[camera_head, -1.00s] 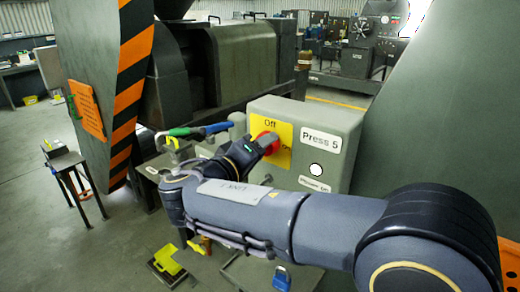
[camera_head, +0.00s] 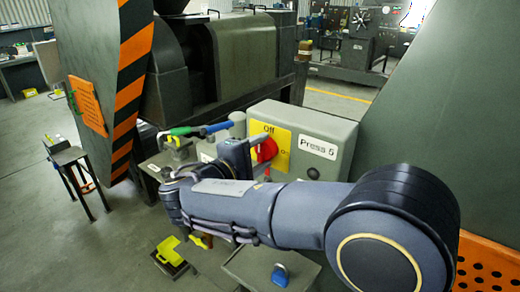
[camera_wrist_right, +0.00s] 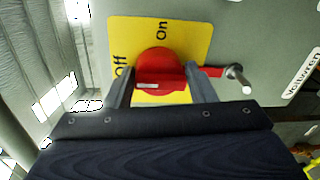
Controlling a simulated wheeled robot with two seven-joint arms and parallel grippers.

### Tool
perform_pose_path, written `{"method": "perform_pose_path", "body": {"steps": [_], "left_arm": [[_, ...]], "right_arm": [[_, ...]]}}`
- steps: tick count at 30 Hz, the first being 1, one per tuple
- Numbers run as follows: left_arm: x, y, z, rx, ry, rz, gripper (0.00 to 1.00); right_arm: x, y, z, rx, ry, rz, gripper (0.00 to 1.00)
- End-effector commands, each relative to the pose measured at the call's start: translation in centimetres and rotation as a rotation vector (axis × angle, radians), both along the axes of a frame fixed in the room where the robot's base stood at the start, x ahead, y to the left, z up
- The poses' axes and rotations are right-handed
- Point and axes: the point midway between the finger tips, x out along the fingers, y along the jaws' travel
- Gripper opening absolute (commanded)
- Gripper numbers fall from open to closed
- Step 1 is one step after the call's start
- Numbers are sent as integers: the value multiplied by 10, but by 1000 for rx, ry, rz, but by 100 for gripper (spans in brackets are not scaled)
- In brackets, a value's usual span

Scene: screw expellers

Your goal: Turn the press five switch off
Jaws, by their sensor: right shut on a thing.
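The press five switch is a red rotary knob (camera_head: 267,149) on a yellow plate (camera_head: 285,134) marked Off and On, on the grey Press 5 box (camera_head: 338,129). My right gripper (camera_head: 252,152) is at the knob from the left and hides part of it. In the right wrist view, my right gripper (camera_wrist_right: 162,86) has one finger on each side of the red knob (camera_wrist_right: 157,66) and is shut on it. The white mark on the knob lies on the side towards the word Off. My left gripper is not in view.
Green and blue handled tools (camera_head: 195,130) lie just left of the box. A blue padlock (camera_head: 280,275) and a yellow item (camera_head: 168,251) are below my arm. A small stand (camera_head: 72,160) is at the left. Open floor lies between.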

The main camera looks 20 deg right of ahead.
Motion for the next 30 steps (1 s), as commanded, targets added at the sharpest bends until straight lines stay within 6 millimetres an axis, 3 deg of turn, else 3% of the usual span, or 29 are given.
{"method": "perform_pose_path", "body": {"steps": [17,18,22,30], "left_arm": [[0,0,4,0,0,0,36],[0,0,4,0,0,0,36],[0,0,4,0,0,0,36],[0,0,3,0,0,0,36]], "right_arm": [[1,0,6,-22,15,2,27],[1,0,6,-23,15,1,51],[1,0,5,-23,18,1,68],[0,1,2,-22,22,1,69]]}}
